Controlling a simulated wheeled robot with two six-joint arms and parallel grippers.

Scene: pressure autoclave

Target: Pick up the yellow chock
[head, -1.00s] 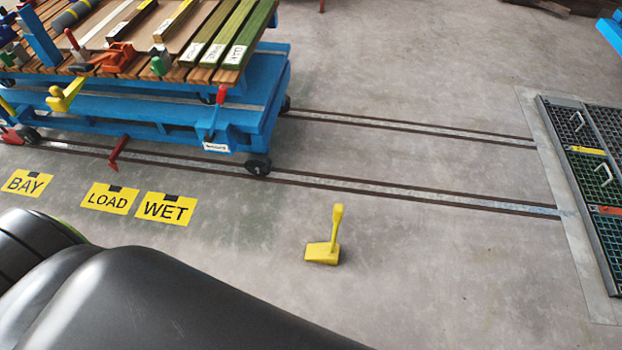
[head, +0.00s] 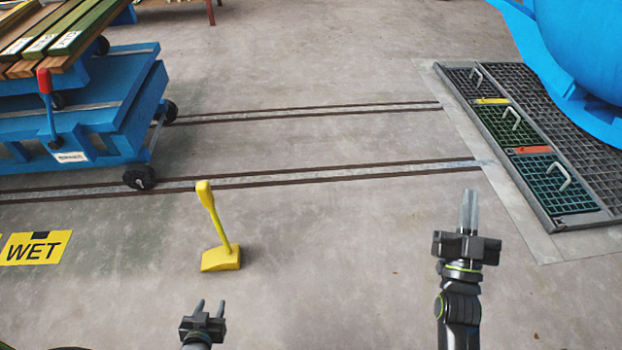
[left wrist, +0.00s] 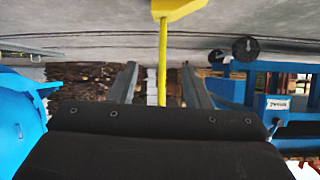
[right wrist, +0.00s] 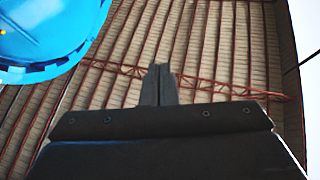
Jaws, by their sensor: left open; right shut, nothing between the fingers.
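The yellow chock (head: 221,258) stands on the concrete floor with its handle rising up and leaning left. My left gripper (head: 210,308) is open and empty, in front of the chock in the head view and apart from it. In the left wrist view, which is upside down, the chock's yellow handle (left wrist: 162,60) shows between the open fingers (left wrist: 157,85), beyond them. My right gripper (head: 469,210) is shut and empty, well to the right of the chock. The right wrist view shows its fingers together (right wrist: 158,85) against the roof.
A blue trolley (head: 110,110) with planks stands on floor rails (head: 330,177) at the upper left. Floor gratings (head: 550,187) with handles lie at the right, below a large blue vessel (head: 590,40). A yellow WET sign (head: 36,247) marks the floor. Floor around the chock is clear.

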